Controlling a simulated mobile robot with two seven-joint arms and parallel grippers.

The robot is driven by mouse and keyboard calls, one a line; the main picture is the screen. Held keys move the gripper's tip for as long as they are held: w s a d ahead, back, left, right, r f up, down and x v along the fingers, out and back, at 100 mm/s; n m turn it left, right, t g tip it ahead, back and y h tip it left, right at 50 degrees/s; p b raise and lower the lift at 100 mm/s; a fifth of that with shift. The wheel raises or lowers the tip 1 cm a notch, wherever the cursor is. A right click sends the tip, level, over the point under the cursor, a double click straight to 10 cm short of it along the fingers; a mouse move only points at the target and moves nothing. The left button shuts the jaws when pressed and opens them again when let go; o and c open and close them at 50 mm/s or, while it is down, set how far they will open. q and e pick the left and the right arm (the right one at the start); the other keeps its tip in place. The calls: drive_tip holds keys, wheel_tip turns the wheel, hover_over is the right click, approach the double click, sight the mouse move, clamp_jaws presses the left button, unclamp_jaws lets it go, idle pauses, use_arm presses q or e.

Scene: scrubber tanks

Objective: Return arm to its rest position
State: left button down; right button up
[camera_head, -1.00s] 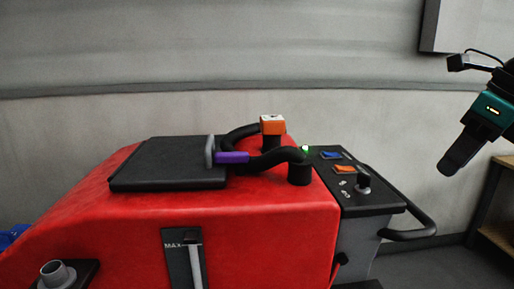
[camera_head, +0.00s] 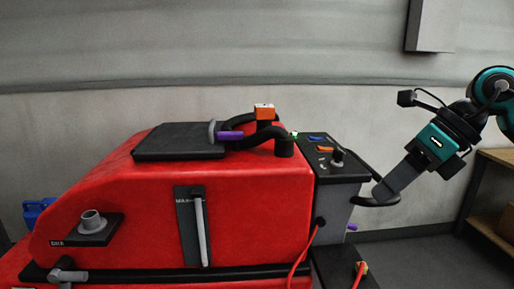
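My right arm comes in from the right. Its gripper (camera_head: 382,197) points down and left, its dark fingers overlapping the black handle loop (camera_head: 368,200) of the red scrubber (camera_head: 255,205) in the picture. I cannot tell whether they touch it. The fingers show from the side as one block, so their opening is hidden. My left gripper is not in view.
The scrubber carries a black lid (camera_head: 180,142), a black hose (camera_head: 266,137), an orange-and-white block (camera_head: 264,112) and a control panel (camera_head: 335,160). A wooden shelf (camera_head: 490,232) stands at the right. A blue container (camera_head: 37,209) sits at the left. Grey floor (camera_head: 425,262) is clear at lower right.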

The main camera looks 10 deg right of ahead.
drive_tip(key=w+a+f+m+t+y, duration=0.1)
drive_tip(key=a+f+m+y, duration=0.15)
drive_tip(key=a+y, duration=0.2)
drive_tip(key=a+f+m+t+y, duration=0.2)
drive_tip(key=a+m+y, duration=0.2)
drive_tip(key=a, duration=0.2)
drive_tip(key=w+a+f+m+t+y, duration=0.1)
drive_tip(key=a+f+m+y, duration=0.15)
drive_tip(key=a+y, duration=0.3)
drive_tip(key=d+f+m+t+h, duration=0.2)
drive_tip(key=f+m+t+h, duration=0.3)
drive_tip(key=f+m+h, duration=0.45)
drive_tip(key=d+f+m+t+h, duration=0.2)
drive_tip(key=f+m+t+h, duration=0.35)
drive_tip(key=m, duration=0.75)
drive_tip(key=s+f+m+g+h, duration=0.1)
drive_tip(key=s+f+m+g, duration=0.2)
drive_tip(key=s+f, duration=0.3)
drive_tip(key=s+f+m+g+h, duration=0.2)
drive_tip(key=s+f+m, duration=0.3)
drive_tip(key=f, duration=0.8)
drive_tip(key=shift+s+d+f+g+h, duration=0.15)
drive_tip(key=shift+s+f+g+h, duration=0.15)
drive_tip(key=shift+s+g, duration=0.75)
